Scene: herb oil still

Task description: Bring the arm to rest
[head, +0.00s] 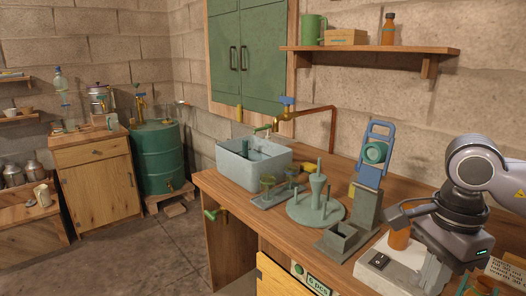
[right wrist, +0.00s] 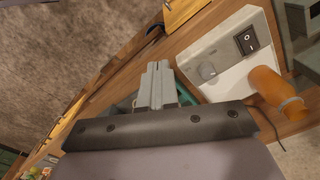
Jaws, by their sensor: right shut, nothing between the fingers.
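My right gripper (head: 430,278) points down at the right end of the wooden workbench, beside the white switch box. In the right wrist view its two grey fingers (right wrist: 157,68) are pressed together with nothing between them. They are over the bench's front edge, apart from the things that I can make out there. The hand hides part of the bench and of the box in the head view. My left gripper is not in view.
Close to the hand are the white box (head: 376,272) with its black switch (right wrist: 246,40) and an orange-brown bottle (right wrist: 274,86). A grey-green stand (head: 345,238), a round green rack (head: 316,208) and a grey basin (head: 250,165) stand further left. Open floor (head: 165,245) lies left of the bench.

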